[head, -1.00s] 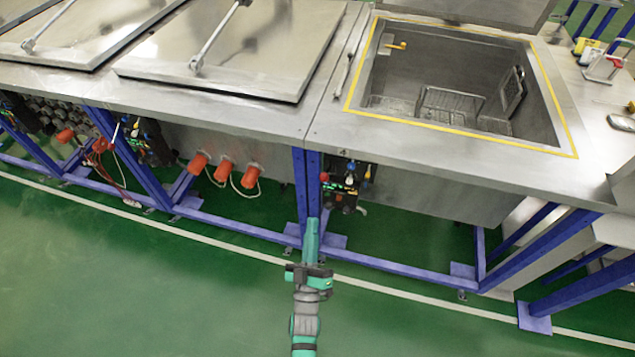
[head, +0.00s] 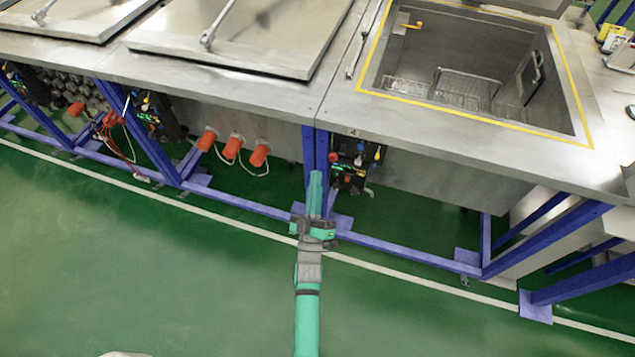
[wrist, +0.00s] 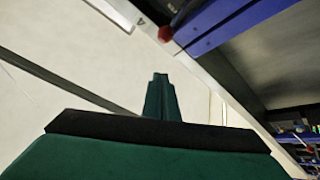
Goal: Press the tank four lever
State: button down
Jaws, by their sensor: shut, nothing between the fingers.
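Tank four is the open steel tank (head: 450,150) with a yellow-edged opening in the head view; a small 4 is marked on its front edge. Below that mark is a dark valve block (head: 348,177) with a red-knobbed lever (head: 333,158) and blue and yellow knobs. My gripper (head: 315,180) is shut and empty, pointing up, just left of and below the block in the picture. The wrist view shows the shut fingers (wrist: 161,95) and a red knob (wrist: 165,33) beyond their tip, beside a 4-like mark. A gap shows between fingertip and knob.
A blue frame post (head: 308,152) stands just left of the valve block. Orange-red connectors (head: 232,147) stick out under the closed lid (head: 245,35) to the left. Another valve block (head: 148,112) is further left. The green floor in front is clear.

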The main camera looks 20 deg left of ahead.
jog(key=w, duration=0.7)
jog(key=shift+d+r, duration=0.35)
jog(key=shift+r, duration=0.05)
